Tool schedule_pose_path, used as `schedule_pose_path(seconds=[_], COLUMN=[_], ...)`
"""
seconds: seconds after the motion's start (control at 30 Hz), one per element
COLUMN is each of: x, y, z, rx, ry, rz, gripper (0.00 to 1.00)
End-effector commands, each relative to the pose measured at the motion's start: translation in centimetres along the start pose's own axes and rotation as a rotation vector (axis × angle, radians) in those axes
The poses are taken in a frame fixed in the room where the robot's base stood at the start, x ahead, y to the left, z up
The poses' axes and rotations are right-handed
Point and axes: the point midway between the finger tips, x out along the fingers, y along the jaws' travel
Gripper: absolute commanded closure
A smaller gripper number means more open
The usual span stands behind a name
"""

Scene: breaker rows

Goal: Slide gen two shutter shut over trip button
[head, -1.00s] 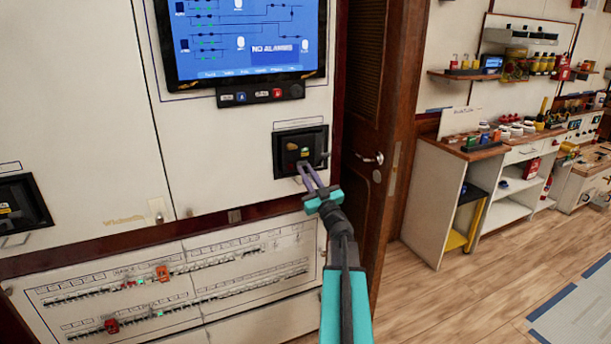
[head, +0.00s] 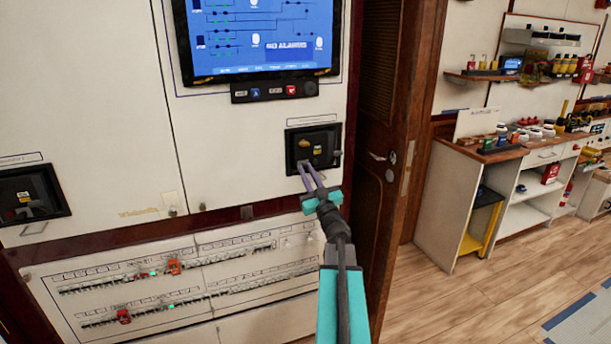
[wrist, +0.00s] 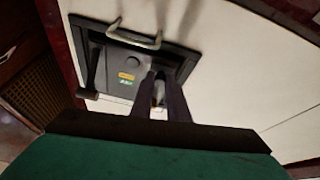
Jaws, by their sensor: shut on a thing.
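A black breaker unit (head: 331,134) is set in the pale cabinet wall below the screen. I take it as the gen two unit; its label is too small to read. My gripper (head: 306,168) reaches its lower left part. The wrist view shows the unit's face with a yellow and a green label (wrist: 126,78). There my gripper (wrist: 159,82) has its two dark fingers shut on a small pale piece (wrist: 158,92), apparently the shutter's tab. The fingers hide much of the shutter. I cannot tell whether the trip button is covered.
A metal bar handle (wrist: 134,38) and a dark side lever (wrist: 91,76) stick out from the unit. A similar unit (head: 62,200) is at far left. Breaker rows (head: 170,285) run below. A wooden door (head: 388,110) stands close on the right, with open floor beyond.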

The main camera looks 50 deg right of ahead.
Motion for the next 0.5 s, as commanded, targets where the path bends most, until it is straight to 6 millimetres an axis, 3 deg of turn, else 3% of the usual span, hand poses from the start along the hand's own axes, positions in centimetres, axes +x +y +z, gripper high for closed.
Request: schedule_pose_path(seconds=[0.13,0.17,0.27,0.5], x=[-0.06,-0.07,-0.1,-0.15], y=[-0.58,-0.54,-0.31,0.18], z=[0.02,0.03,0.02,0.02], rx=[-0.007,-0.007,-0.007,-0.007], ry=[0.004,0.003,0.004,0.002], rz=[-0.016,-0.016,-0.013,-0.006], gripper=[1.0,0.8,0.66,0.66])
